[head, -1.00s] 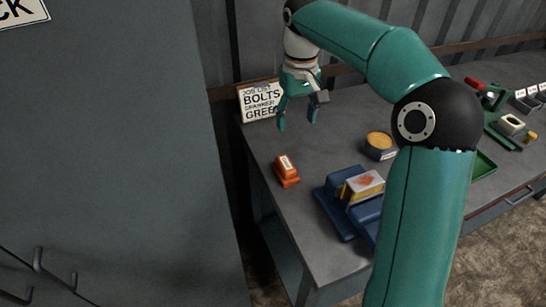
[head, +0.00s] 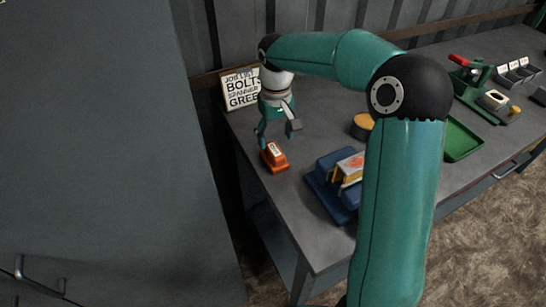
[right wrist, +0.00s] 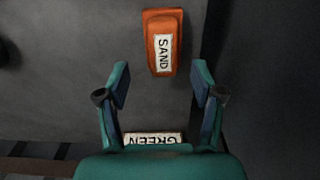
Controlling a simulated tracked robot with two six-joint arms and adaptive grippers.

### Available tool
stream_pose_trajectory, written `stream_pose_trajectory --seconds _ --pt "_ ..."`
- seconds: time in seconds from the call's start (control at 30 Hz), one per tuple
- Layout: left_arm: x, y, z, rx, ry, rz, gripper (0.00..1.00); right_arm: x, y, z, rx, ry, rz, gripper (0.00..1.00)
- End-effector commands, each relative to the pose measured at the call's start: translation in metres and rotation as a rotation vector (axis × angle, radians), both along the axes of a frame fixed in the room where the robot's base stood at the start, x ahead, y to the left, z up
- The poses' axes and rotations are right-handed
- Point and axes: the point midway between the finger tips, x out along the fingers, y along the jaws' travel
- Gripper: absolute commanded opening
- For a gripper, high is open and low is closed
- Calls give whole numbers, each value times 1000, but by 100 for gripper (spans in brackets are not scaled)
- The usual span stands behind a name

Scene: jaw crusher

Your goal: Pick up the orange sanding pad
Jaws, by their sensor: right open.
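The orange sanding pad (head: 274,157) lies on the grey workbench near its left edge, with a white label on top. In the right wrist view the pad (right wrist: 163,42) shows its label reading SAND, ahead of and between the lines of the two fingers. My right gripper (head: 278,134) is above the bench, just behind and over the pad. In the right wrist view my right gripper (right wrist: 160,88) is open, with nothing between its fingers. My left gripper is not in view.
A job list sign (head: 240,88) stands at the bench's back left. A blue holder (head: 326,192) with a yellow-sided block (head: 350,168) is right of the pad. A round tin (head: 362,126), a green tray (head: 462,140) and a grey cabinet (head: 90,150) are also near.

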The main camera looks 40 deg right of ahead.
Motion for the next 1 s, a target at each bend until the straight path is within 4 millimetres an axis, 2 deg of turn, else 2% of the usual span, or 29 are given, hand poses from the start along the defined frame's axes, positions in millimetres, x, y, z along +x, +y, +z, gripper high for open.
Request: stream_pose_trajectory --seconds 0.17,0.43,0.73,1.0 --pt "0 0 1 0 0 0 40 -1 2 -13 0 4 -1 67" --pt "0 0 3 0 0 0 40 -1 5 -49 0 2 -1 67" --pt "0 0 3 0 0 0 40 0 4 -53 0 0 -2 67" --pt "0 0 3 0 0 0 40 0 4 -53 0 0 -2 22"
